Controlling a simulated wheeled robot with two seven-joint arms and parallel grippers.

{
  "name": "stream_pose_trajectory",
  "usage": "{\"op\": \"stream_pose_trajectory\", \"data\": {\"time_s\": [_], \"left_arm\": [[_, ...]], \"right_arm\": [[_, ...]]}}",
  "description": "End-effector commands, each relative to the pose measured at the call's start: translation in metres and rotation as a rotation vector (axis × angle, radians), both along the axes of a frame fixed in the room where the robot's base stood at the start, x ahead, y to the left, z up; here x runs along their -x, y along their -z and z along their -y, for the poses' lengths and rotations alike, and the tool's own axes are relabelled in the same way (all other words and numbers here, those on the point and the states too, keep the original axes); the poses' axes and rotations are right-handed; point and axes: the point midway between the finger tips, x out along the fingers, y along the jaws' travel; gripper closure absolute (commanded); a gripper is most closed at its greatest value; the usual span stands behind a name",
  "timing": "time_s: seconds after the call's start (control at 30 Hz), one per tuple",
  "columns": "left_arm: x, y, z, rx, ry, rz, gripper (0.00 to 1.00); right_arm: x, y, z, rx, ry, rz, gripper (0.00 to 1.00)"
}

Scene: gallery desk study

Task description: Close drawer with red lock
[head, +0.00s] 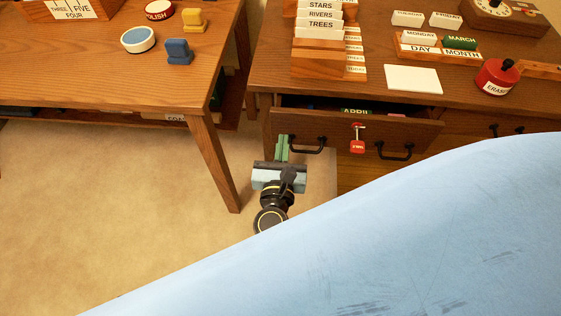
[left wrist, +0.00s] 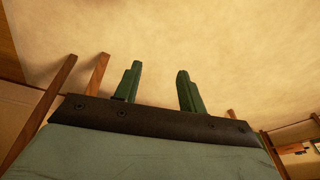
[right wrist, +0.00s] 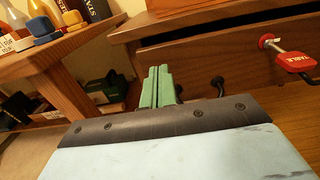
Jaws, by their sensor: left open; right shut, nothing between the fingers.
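The drawer (head: 340,126) with the red lock tag (head: 357,146) is partly open. Its dark interior and a green APRIL block (head: 356,111) show behind its front. A key with the red tag hangs from the drawer front; it also shows in the right wrist view (right wrist: 303,62). The drawer has two black handles, a left one (head: 308,149) and a right one (head: 395,155). My right gripper (head: 282,146) is shut and empty at the left end of the drawer front, beside the left handle; I cannot tell whether it touches. My left gripper (left wrist: 158,85) is open and empty above the carpet.
The desk (head: 268,70) bears card racks, a white card (head: 413,79) and a red ERASE pot (head: 496,77). A second table (head: 80,75) stands at left, its leg (head: 215,160) near my right gripper. My light-blue arm covers the lower right. Carpet lies clear at lower left.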

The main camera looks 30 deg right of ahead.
Motion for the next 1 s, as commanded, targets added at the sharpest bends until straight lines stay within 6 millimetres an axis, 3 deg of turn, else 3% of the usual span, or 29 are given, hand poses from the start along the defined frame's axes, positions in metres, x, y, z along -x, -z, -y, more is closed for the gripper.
{"op": "stream_pose_trajectory", "data": {"time_s": [0.1, 0.3, 0.8, 0.9, 1.0], "left_arm": [[-0.001, -0.003, 0.002, 0.004, 0.000, 0.002, 0.59], [-0.001, -0.009, 0.005, 0.007, 0.001, 0.004, 0.59], [-0.002, -0.012, 0.007, 0.010, 0.002, 0.008, 0.59], [-0.001, -0.012, 0.008, 0.011, 0.001, 0.003, 0.59], [-0.004, -0.027, 0.013, 0.021, 0.000, 0.018, 0.59]], "right_arm": [[-0.021, 0.000, 0.013, 0.001, 0.000, 0.003, 1.00], [-0.043, 0.001, 0.026, 0.002, -0.001, 0.000, 1.00], [-0.051, 0.000, 0.031, 0.002, -0.001, -0.001, 1.00], [-0.062, 0.001, 0.038, 0.003, 0.001, 0.001, 1.00], [-0.077, 0.001, 0.047, 0.003, 0.001, 0.002, 1.00]]}}
